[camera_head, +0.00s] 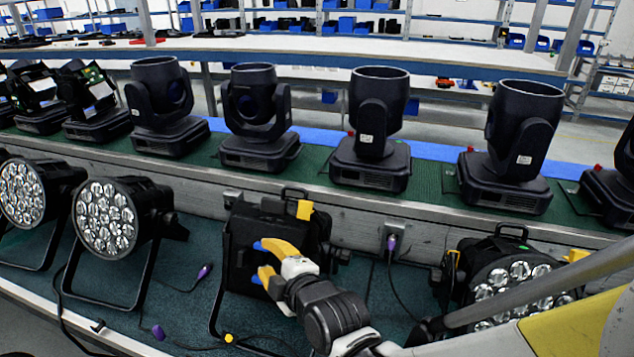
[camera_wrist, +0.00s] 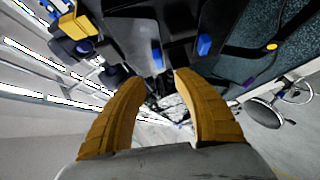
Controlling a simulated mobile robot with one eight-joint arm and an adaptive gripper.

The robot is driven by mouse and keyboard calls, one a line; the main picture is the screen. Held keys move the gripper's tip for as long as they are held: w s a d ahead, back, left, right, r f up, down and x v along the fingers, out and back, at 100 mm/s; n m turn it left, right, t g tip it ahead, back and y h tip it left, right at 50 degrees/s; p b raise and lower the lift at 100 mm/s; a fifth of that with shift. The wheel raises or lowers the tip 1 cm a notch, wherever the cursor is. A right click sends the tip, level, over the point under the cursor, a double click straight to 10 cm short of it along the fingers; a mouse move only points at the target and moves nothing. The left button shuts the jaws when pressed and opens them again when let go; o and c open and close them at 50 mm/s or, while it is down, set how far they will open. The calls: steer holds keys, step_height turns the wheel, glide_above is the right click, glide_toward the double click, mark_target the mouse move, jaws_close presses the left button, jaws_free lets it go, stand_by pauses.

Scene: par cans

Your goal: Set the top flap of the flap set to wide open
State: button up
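The flap set is on the black lamp (camera_head: 240,235) in the middle of the lower bench; its dark flaps blend together, so I cannot tell the top flap's angle. A yellow tab (camera_head: 304,210) shows at its upper right, and in the wrist view a yellow tab (camera_wrist: 78,22) is at upper left. My gripper (camera_head: 262,257) is in front of the lamp, with its yellow fingers apart. In the wrist view my gripper (camera_wrist: 160,78) is open and empty. A blue tab (camera_wrist: 157,55) lies just beyond the fingertips and another blue tab (camera_wrist: 204,45) is to the right; contact is unclear.
Two par cans (camera_head: 108,218) stand at left on the lower bench. Another par can (camera_head: 510,280) stands at right, partly behind my arm. Moving-head lamps (camera_head: 375,130) line the raised green shelf behind. Cables with purple plugs (camera_head: 205,271) lie around the lamp.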

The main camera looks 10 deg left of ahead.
mark_target(257, 247)
steer(key=b+x, duration=0.2)
steer(key=x, duration=0.6)
steer(key=shift+d, duration=0.1)
jaws_close()
